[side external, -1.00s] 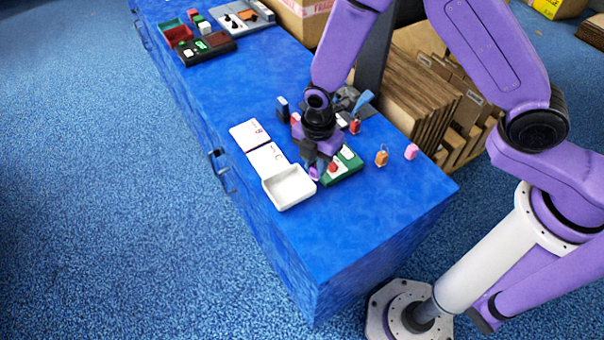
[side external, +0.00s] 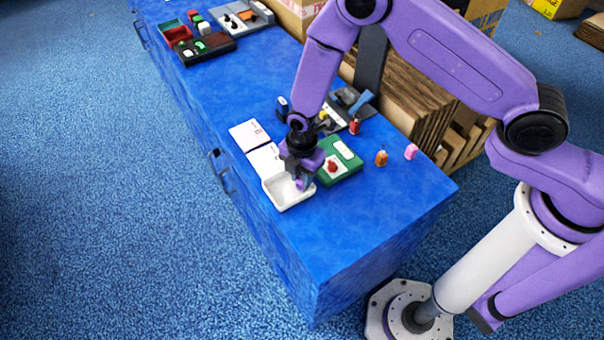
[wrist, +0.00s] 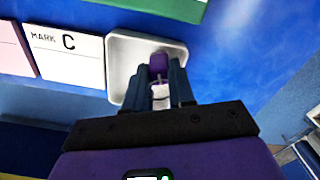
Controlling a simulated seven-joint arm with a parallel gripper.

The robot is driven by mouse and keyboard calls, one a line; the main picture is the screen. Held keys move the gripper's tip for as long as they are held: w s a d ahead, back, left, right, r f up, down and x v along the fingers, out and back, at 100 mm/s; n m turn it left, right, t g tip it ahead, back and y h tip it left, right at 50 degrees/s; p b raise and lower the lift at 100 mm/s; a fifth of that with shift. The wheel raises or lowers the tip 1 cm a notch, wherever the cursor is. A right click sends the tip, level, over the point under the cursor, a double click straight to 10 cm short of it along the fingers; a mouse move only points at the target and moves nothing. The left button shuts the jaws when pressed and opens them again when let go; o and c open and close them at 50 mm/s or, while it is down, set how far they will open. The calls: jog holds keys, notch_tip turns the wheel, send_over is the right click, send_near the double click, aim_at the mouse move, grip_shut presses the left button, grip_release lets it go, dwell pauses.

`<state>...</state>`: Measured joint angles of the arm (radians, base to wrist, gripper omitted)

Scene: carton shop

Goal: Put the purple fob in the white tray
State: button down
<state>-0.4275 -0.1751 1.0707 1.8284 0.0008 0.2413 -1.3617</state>
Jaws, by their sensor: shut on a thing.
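The white tray (side external: 283,204) lies near the table's front edge, and in the wrist view (wrist: 120,62) it is under my fingers. My gripper (side external: 301,179) is over the right part of the tray, pointing down. It is shut on the purple fob (wrist: 158,61), which shows between the two dark fingertips in the wrist view. The fob appears over the inside of the tray. Whether it touches the tray floor cannot be told. In the side view the fob (side external: 300,185) is small and partly hidden by the gripper.
A green holder (side external: 348,170) with a red and a white item stands right of the tray. White mark cards (side external: 249,134) lie behind the tray. An orange fob (side external: 381,158), a pink fob (side external: 411,151) and a red fob (side external: 355,127) stand farther right. The table's near right part is clear.

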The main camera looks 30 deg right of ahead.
jog(key=shift+f, duration=0.15)
jog(key=c, duration=1)
grip_release()
jog(key=shift+o, duration=0.2)
notch_tip(320, 180, up, 12)
jog(key=shift+r, duration=0.2)
